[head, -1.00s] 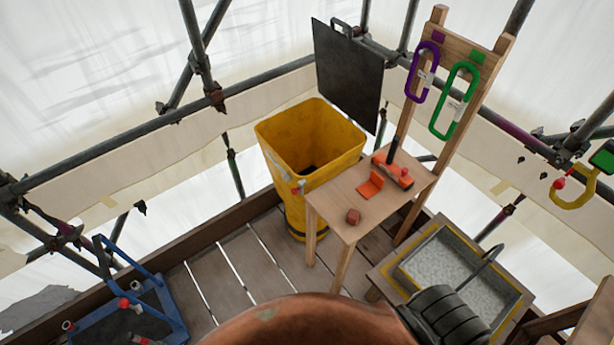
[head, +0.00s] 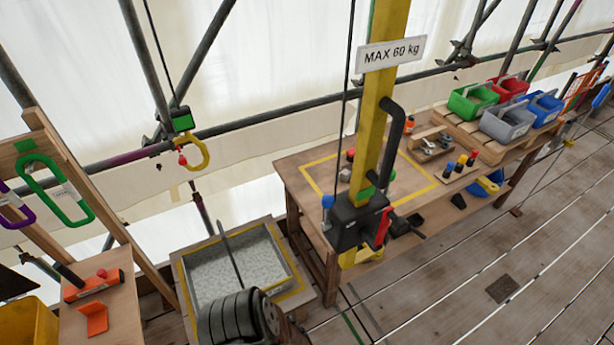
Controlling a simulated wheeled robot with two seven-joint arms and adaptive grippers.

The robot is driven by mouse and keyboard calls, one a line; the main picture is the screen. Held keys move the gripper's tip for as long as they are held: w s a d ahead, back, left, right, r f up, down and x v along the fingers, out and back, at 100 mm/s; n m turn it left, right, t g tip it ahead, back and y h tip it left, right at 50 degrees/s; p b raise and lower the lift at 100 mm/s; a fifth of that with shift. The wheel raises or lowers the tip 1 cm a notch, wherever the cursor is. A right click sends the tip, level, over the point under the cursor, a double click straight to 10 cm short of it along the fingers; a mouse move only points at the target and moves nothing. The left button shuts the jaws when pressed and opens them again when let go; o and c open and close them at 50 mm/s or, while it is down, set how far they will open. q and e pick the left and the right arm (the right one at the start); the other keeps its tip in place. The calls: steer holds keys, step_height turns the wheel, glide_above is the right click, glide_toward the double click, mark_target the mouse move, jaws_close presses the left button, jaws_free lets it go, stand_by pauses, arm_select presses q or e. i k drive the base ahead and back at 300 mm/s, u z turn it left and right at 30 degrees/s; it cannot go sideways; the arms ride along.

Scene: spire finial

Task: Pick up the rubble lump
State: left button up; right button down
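Neither of my grippers shows in the head view. A small grey lump (head: 345,174) lies on the workbench (head: 425,196) inside its yellow outline, left of the yellow post. It may be the rubble lump, but it is too small to tell. The reddish-brown lump seen earlier on the small wooden table (head: 125,318) is out of view now.
A yellow post (head: 374,110) with a "MAX 60 kg" sign (head: 391,53) partly blocks the workbench. A tray of grey grains (head: 187,283) stands left of it, behind a black ribbed object (head: 237,320). Coloured bins (head: 472,101) stand at right. Planks at right are mostly clear.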

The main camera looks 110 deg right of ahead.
mark_target(344, 175)
steer(key=z, duration=6)
steer(key=i, duration=3.05)
steer(key=u, duration=2.15)
